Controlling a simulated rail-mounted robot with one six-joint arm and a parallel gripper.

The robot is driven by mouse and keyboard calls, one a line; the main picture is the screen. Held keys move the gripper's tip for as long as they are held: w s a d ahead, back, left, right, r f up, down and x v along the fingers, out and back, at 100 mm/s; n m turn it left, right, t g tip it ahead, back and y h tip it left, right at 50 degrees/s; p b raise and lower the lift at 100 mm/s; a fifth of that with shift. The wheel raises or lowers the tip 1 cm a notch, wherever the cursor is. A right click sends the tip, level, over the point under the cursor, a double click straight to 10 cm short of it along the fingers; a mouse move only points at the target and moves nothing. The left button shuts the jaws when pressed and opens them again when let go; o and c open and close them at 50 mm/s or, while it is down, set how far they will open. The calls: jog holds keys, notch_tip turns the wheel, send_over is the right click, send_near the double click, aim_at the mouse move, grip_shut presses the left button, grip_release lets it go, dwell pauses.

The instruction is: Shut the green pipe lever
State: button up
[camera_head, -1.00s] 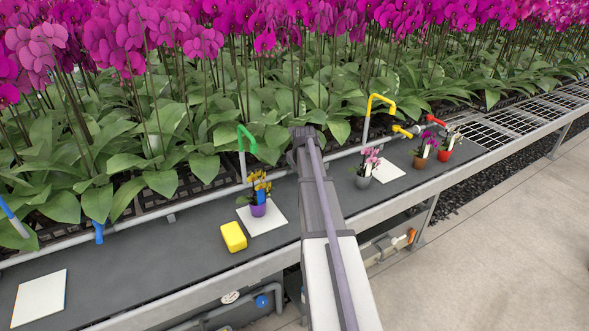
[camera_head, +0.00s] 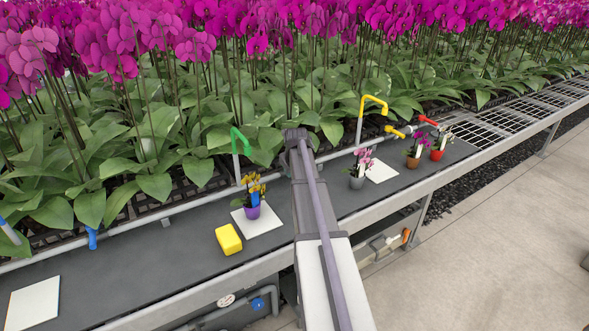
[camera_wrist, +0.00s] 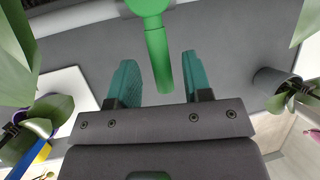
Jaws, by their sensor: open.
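The green lever (camera_wrist: 158,62) shows in the wrist view as a straight handle hanging from a round green head at the top edge. My gripper (camera_wrist: 159,72) is open, with one teal finger on each side of the handle. A gap shows between the handle and each finger; whether the handle lies at fingertip depth I cannot tell. In the head view, my arm hides the gripper and the lever. A green bent pipe (camera_head: 236,140) stands just left of my arm there.
A purple pot (camera_head: 252,212) with a yellow orchid stands on a white card left of my arm. A yellow block (camera_head: 228,239) lies near it. A grey pot (camera_head: 356,182), yellow pipe (camera_head: 362,117), and brown and red pots are to the right. Leaves flank the wrist view.

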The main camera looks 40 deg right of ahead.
jog(key=p+v, duration=0.9)
jog(key=v, duration=0.1)
jog(key=shift+r+p, duration=0.4)
jog(key=shift+s+a, duration=0.1)
jog(key=shift+s, duration=0.05)
